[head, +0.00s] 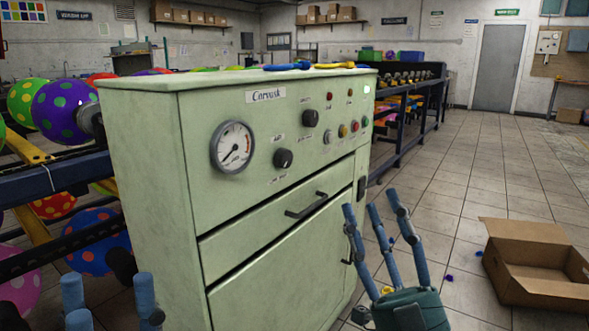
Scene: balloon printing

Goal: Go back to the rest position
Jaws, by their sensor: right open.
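My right gripper (371,209) is at the lower right of centre in the head view. Its blue fingers point up and stand apart, with nothing between them. It appears in front of the right edge of the pale green control cabinet (150,200); I cannot tell whether it touches. My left gripper (108,292) shows only as blue finger ends at the bottom left edge. Its palm is out of frame, and I cannot tell how far its fingers are closed. No held object shows at either gripper.
The cabinet carries a gauge (232,147), knobs and a drawer handle (306,205). Spotted balloons (66,112) sit on a dark blue rack at left. An open cardboard box (540,265) lies on the floor at right. Tiled floor (480,180) is mostly clear towards a grey door (497,67).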

